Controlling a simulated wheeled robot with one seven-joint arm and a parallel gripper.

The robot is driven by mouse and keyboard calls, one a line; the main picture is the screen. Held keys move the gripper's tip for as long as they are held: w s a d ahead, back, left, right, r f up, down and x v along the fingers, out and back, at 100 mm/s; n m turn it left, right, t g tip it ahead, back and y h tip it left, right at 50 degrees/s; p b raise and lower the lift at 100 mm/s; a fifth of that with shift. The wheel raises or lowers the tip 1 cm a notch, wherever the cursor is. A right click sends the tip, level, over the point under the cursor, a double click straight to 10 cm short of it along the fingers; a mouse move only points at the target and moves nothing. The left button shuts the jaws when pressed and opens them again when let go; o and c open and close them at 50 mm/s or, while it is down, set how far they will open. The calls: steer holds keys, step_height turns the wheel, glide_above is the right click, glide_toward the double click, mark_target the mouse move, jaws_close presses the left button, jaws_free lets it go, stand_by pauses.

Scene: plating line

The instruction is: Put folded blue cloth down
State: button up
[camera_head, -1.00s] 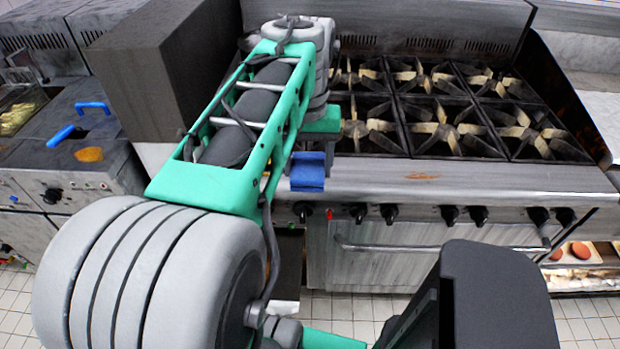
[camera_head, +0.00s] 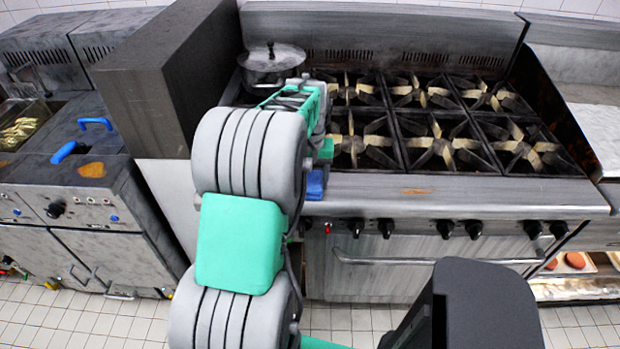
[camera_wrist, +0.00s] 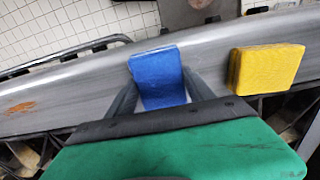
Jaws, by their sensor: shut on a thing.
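The folded blue cloth (camera_head: 314,185) shows at the front edge of the stove, just right of my arm. In the wrist view the cloth (camera_wrist: 158,76) is a flat blue block between the two dark fingers of my gripper (camera_wrist: 160,88). My gripper is shut on it, over the steel front ledge (camera_wrist: 70,88). I cannot tell whether the cloth touches the ledge. In the head view my arm hides most of the gripper (camera_head: 324,160).
A yellow folded cloth or sponge (camera_wrist: 266,67) lies on the ledge right of the blue cloth in the wrist view. Black burner grates (camera_head: 435,140) fill the stove top. A lidded pot (camera_head: 272,66) stands at the back left. The ledge (camera_head: 470,192) is clear rightward.

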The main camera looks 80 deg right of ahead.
mark_target(310, 180)
steer(key=shift+f, duration=0.1)
steer(key=o, duration=1.2)
step_height(310, 180, up, 12)
steer(key=w+a+n+t+h, duration=0.1)
steer(key=w+a+n, duration=0.2)
steer(key=w+a, duration=0.7)
steer(key=w+a+n, duration=0.4)
steer(key=w+a, duration=0.4)
steer(key=w, duration=0.4)
steer(key=a+f+n, duration=0.2)
steer(key=a+n, duration=0.1)
steer(key=a, duration=0.7)
steer(key=w+a+f+n+t, duration=0.1)
steer(key=a+f+n, duration=0.1)
steer(key=a, duration=0.7)
steer(key=w+a+f+n+t+y, duration=0.1)
steer(key=a+f+n, duration=0.1)
steer(key=a, duration=0.8)
steer(key=shift+a+n+b, duration=0.35)
steer(key=shift+n+b, duration=0.05)
steer(key=shift+n, duration=0.4)
